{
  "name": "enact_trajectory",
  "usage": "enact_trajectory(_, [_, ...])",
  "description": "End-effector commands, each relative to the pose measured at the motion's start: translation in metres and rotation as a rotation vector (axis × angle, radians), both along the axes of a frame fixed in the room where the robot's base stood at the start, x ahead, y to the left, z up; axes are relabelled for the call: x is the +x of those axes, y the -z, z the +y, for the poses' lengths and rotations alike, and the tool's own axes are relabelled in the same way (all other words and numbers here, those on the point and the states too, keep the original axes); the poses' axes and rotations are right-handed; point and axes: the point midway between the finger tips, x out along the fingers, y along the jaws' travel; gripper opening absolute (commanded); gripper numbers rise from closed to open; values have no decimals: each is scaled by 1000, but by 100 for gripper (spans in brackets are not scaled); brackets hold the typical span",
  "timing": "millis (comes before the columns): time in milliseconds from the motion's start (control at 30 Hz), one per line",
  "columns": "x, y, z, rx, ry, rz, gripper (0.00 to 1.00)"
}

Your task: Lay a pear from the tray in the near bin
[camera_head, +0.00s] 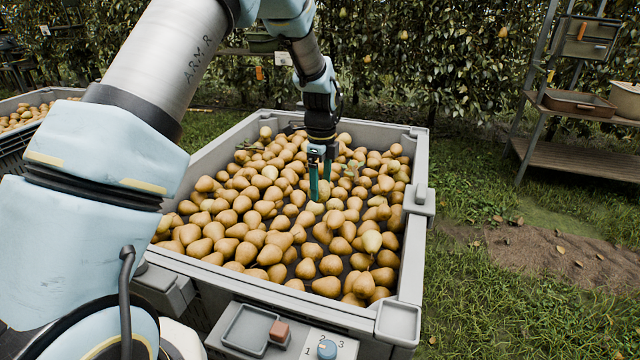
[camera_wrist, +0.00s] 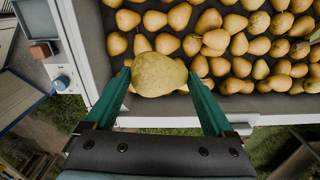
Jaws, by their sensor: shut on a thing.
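My gripper (camera_head: 320,188) is shut on a pale yellow-green pear (camera_wrist: 158,74), with one green finger on each side of it in the wrist view. In the head view the gripper points down, low over the pears inside the large grey near bin (camera_head: 421,165). The bin holds many tan pears in a spread layer, with a few greener ones among them. Whether the held pear touches those below cannot be told. A brown tray (camera_head: 580,104) sits on the rack shelf at the right; its inside is only partly seen.
The rack (camera_head: 540,85) stands on grass at the right and also holds a pale bowl (camera_head: 626,100). A small dish (camera_head: 247,331) and a blue knob (camera_head: 327,348) are on the bin's front. Another pear bin (camera_head: 35,98) stands at the left. A leafy hedge runs behind.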

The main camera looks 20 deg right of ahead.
Motion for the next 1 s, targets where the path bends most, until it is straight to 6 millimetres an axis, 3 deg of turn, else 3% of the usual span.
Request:
enact_trajectory(500, [0, 85, 1, 1, -3, 1, 26])
enact_trajectory(1000, [0, 91, 1, -1, -4, 1, 26])
